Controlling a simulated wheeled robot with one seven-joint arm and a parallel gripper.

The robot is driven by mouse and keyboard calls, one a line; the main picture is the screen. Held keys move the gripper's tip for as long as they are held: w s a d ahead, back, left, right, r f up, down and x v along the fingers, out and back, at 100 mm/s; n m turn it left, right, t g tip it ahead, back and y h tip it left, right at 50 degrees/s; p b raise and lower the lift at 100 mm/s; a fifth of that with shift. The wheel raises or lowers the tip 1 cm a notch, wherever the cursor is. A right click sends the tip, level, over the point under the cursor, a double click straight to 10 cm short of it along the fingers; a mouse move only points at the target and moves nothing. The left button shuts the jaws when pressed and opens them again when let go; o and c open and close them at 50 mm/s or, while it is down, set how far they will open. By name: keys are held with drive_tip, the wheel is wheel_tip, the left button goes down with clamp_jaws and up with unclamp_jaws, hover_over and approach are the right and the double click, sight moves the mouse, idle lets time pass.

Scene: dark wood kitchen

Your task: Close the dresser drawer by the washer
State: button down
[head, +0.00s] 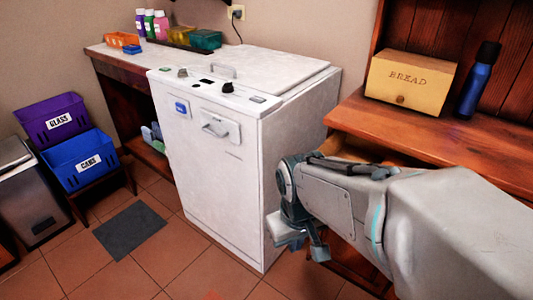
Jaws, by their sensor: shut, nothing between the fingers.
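The wooden dresser (455,150) stands to the right of the white washer (210,165). Under its top, a strip of lighter wood (398,158) shows behind my arm; it looks like part of a drawer standing out. My arm hides most of this drawer and the dresser front, so how far it is out cannot be told. My gripper (300,243) hangs low at the left end of my arm, in front of the washer's right side in the picture. It is shut and empty. I cannot tell whether it touches anything.
A bread box (409,78) and a blue bottle (478,82) stand on the dresser. Purple (52,120) and blue (80,160) crates, a bin (30,195) and a grey mat (129,230) are at left.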

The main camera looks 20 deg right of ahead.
drive_tip(key=w+d+r+n+h+p, duration=0.1)
drive_tip(key=w+d+r+n+p, duration=0.3)
drive_tip(key=n+p, duration=0.75)
drive_tip(key=w+d+r+n+h+p, duration=0.1)
drive_tip(key=w+r+n+p, duration=0.45)
drive_tip(key=n+p, duration=0.6)
drive_tip(key=w+d+f+n+b, duration=0.1)
drive_tip(key=w+d+f+b, duration=0.3)
drive_tip(key=f, duration=0.6)
drive_tip(key=shift+w+d+f+b, duration=0.2)
drive_tip(key=shift+d+b, duration=0.3)
drive_tip(key=shift+b, duration=0.9)
drive_tip(key=shift+w, duration=0.1)
